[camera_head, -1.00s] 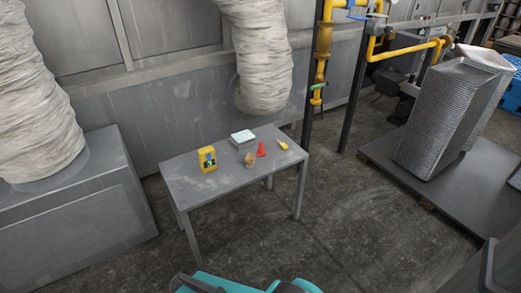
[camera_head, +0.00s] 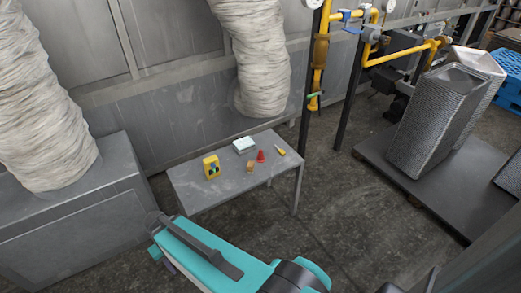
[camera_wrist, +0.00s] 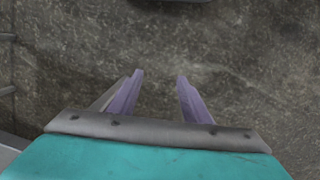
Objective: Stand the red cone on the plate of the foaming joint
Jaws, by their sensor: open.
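The red cone (camera_head: 260,156) stands upright on the grey metal table (camera_head: 228,182), toward its right side. I cannot make out a plate of the foaming joint for certain in the head view. My gripper (camera_wrist: 158,85) shows in the wrist view with its two purple fingers apart and nothing between them. Bare dark floor lies below the fingers. In the head view my teal arm reaches in from the bottom, in front of the table, and the fingertips do not show.
The table also holds a yellow container (camera_head: 211,167), a white-topped box (camera_head: 244,145), a small tan item (camera_head: 250,165) and a yellow-handled tool (camera_head: 280,151). A stack of metal trays (camera_head: 435,115) stands at right on a dark platform. Open floor lies right of the table.

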